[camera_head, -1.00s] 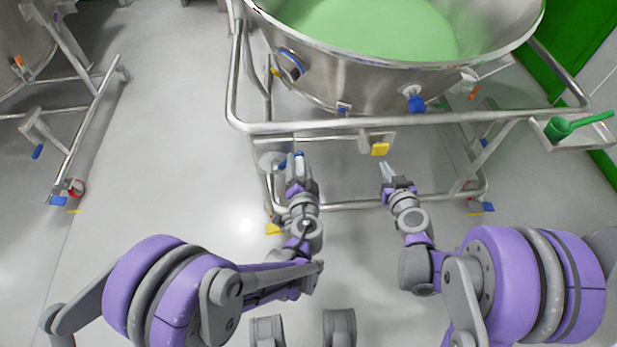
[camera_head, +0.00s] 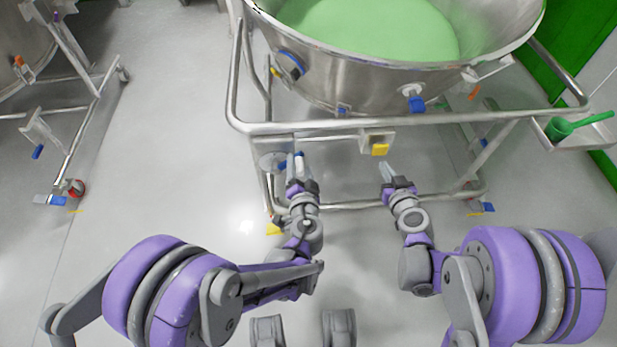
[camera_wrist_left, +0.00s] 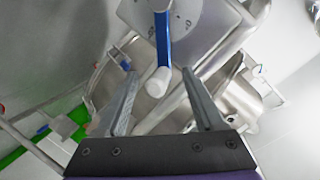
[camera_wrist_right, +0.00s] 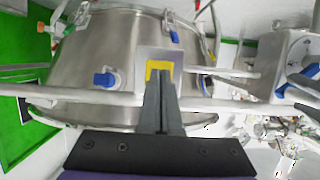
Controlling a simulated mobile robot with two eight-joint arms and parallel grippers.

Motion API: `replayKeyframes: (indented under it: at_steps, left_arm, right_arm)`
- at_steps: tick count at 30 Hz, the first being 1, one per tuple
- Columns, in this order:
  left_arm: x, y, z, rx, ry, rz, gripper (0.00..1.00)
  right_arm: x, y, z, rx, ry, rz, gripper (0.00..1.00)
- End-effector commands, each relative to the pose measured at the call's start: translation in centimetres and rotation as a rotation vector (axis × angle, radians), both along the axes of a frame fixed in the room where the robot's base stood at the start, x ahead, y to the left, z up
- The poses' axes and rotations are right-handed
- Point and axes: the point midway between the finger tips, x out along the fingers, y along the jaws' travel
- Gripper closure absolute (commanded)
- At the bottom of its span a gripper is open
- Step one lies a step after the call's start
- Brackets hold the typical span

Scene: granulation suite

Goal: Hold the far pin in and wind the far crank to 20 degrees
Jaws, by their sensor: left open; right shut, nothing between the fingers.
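The crank has a blue arm (camera_wrist_left: 163,38) with a white knob (camera_wrist_left: 158,81), mounted on a grey dial plate (camera_wrist_left: 196,22). It also shows at the right of the right wrist view (camera_wrist_right: 286,86). My left gripper (camera_wrist_left: 159,74) is open, with the knob between its fingers in the picture; I see no contact. In the head view my left gripper (camera_head: 297,164) largely hides the crank. The yellow pin pad (camera_head: 380,150) sits on a grey bracket below the rail. My right gripper (camera_head: 387,172) is shut and empty. In the right wrist view its fingertips (camera_wrist_right: 161,80) overlap the yellow pad (camera_wrist_right: 159,66); touch is unclear.
A steel bowl (camera_head: 370,85) of green material stands above, inside a tubular frame rail (camera_head: 330,124). Lower frame tubes run behind both grippers. A side tray with a green scoop (camera_head: 560,128) is at right. Another cart (camera_head: 100,95) stands left, with clear floor between.

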Motion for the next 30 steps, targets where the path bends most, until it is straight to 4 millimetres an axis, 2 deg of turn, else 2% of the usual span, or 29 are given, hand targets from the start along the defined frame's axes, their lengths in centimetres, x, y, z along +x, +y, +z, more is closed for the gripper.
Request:
replayKeyframes:
  at_steps: [30]
  left_arm:
    - [0.0, 0.0, 0.0, 0.0, 0.0, 0.0, 0.3]
  right_arm:
    - [3.8, 0.0, 0.0, 0.001, 0.0, 0.001, 1.0]
